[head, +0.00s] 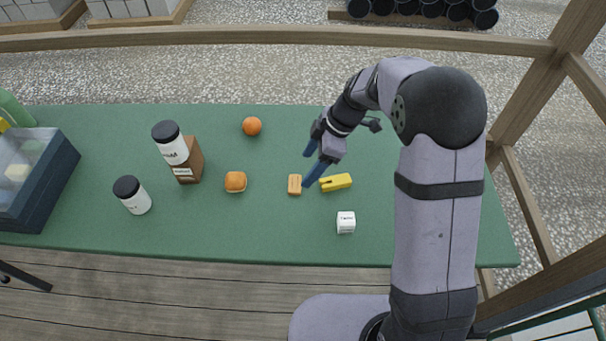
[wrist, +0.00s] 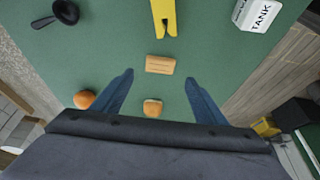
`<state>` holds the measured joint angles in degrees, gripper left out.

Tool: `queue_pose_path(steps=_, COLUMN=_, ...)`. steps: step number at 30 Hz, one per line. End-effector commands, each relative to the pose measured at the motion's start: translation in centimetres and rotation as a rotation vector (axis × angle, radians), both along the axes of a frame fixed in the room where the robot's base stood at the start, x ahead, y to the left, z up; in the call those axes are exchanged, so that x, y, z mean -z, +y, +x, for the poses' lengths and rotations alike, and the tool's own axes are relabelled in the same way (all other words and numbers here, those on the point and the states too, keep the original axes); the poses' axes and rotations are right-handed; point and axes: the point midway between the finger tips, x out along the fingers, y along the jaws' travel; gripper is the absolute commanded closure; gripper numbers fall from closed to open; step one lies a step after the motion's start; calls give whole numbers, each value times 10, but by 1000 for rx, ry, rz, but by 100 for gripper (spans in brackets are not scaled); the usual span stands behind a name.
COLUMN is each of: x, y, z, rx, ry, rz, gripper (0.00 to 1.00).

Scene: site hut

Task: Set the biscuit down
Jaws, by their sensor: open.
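The biscuit (head: 294,184) is a small tan-orange rectangle lying flat on the green table top, between the bun and a yellow object. In the wrist view the biscuit (wrist: 160,65) lies just beyond the fingertips, centred across the gap. My gripper (head: 308,168) has two blue fingers spread wide with nothing between them. In the wrist view my gripper (wrist: 159,77) shows both fingers apart from the biscuit. Its exact height above the table is hard to tell.
Nearby are the yellow object (head: 336,182), a white cube (head: 346,222), a bun (head: 235,182) and an orange (head: 252,126). Jars (head: 132,195), a brown box (head: 190,163) and a dark bin (head: 60,185) stand left. A black spoon-like item (wrist: 62,13) shows in the wrist view.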

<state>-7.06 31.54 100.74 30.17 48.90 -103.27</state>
Motion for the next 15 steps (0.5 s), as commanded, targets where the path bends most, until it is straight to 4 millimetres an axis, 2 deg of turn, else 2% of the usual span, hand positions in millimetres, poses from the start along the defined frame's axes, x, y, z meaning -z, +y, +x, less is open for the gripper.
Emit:
queue_pose_path(steps=6, x=-29, y=-12, z=1, rx=2, ry=-4, rz=1, gripper=34)
queue_pose_path(steps=15, x=-43, y=-18, z=0, rx=1, ry=1, rz=0, gripper=34)
